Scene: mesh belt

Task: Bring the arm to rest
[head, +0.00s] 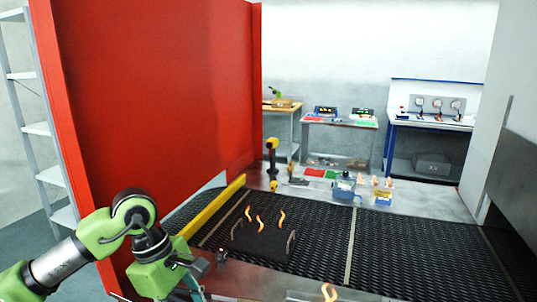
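My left arm (85,247), green and silver, comes in from the left and bends down at a dark joint. Its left gripper (202,279) is low in the head view, over the near left part of the mesh belt area. The fingers are small and partly cut off by the lower edge, so their opening and any held thing cannot be made out. My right arm and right gripper are not in view.
A dark mesh belt (400,255) fills the lower right, with a dark tray-like piece (262,245) and small orange curved pieces (281,217) on it. A yellow rail (212,208) borders it. A tall red panel (150,100) stands close behind my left arm.

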